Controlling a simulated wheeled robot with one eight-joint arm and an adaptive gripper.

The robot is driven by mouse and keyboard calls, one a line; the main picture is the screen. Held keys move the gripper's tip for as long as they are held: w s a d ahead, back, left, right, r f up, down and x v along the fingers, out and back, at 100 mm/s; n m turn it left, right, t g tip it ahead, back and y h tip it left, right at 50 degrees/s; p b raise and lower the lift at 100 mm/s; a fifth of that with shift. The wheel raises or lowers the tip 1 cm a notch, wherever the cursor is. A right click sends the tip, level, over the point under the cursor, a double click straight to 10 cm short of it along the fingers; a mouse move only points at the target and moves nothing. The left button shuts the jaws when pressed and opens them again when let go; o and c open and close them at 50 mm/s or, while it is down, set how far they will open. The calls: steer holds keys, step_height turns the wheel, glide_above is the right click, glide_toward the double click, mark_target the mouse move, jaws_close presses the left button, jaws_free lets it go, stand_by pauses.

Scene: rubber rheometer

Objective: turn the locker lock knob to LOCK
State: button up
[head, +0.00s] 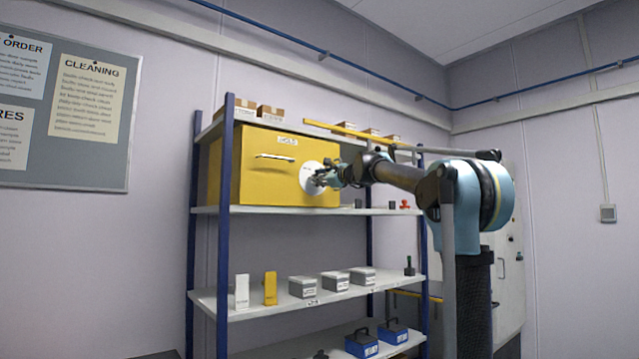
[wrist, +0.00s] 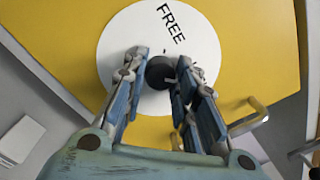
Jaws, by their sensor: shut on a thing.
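The yellow locker (head: 262,180) stands on the upper shelf in the head view, and its front fills much of the wrist view (wrist: 245,50). A white round dial plate (head: 308,177) is on the right part of its front. In the wrist view the plate (wrist: 120,45) carries the word FREE near its upper right. The dark round lock knob (wrist: 159,72) is at the plate's middle. My gripper (wrist: 160,75) is shut on the knob, with a finger on each side. In the head view my gripper (head: 322,178) reaches the plate from the right. The LOCK mark is not visible.
The shelf rack's blue post (head: 224,230) stands in front at left. Small boxes (head: 335,281) stand on the shelf below.

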steer(key=shift+c, duration=0.2)
stand_by(0.3)
steer(key=o, duration=1.1)
steer(key=shift+w+f, duration=0.15)
steer(key=shift+w, duration=0.05)
steer(key=shift+s, duration=0.1)
steer(key=v, duration=1.1)
steer(key=shift+s+d+f, duration=0.1)
steer(key=shift+s+d, duration=0.15)
steer(key=shift+d, duration=0.1)
